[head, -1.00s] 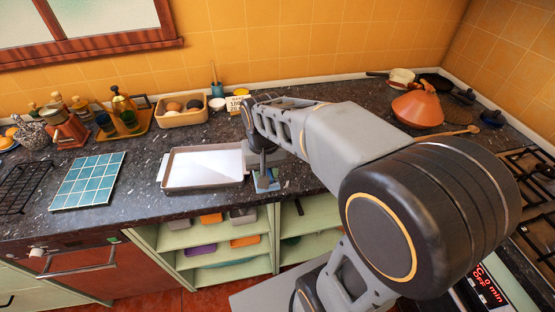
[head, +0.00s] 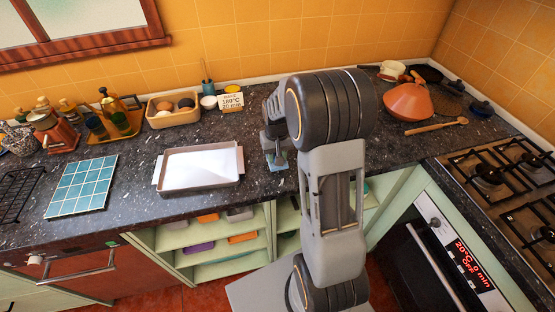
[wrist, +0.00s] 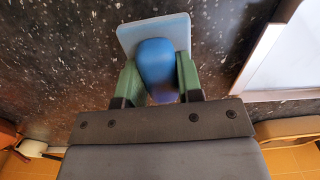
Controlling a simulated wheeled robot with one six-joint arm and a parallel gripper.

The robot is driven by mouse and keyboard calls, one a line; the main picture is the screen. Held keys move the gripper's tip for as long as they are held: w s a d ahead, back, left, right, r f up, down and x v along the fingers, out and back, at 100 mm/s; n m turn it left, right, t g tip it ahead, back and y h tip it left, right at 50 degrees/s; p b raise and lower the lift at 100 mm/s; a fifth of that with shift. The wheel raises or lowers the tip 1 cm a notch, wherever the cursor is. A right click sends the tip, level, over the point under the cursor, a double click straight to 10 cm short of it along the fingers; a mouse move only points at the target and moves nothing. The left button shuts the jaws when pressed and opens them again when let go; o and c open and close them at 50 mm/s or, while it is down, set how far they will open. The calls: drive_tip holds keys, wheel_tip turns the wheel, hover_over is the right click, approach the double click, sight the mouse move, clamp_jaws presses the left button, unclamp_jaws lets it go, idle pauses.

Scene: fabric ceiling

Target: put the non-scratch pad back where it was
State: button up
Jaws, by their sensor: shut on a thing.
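The non-scratch pad shows in the wrist view as a light blue square plate (wrist: 129,37) with a rounded darker blue grip (wrist: 157,62) on it. My gripper (wrist: 157,78) is shut on the blue grip, with one green finger on each side. In the head view the pad (head: 279,165) is a small blue patch below my gripper (head: 275,148), over the dark counter just right of the baking tray. I cannot tell whether the pad touches the counter.
The white-bottomed baking tray (head: 239,178) lies to the left. Shelves (head: 215,245) below hold coloured items.

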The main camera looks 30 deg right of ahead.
drive_tip(key=f, duration=0.2)
drive_tip(key=shift+w+d+f, duration=0.15)
drive_tip(key=shift+d+f, duration=0.1)
drive_tip(key=shift+f, duration=0.65)
drive_tip(key=shift+f, duration=0.1)
drive_tip(key=shift+f, duration=0.15)
drive_tip(key=o, duration=0.9)
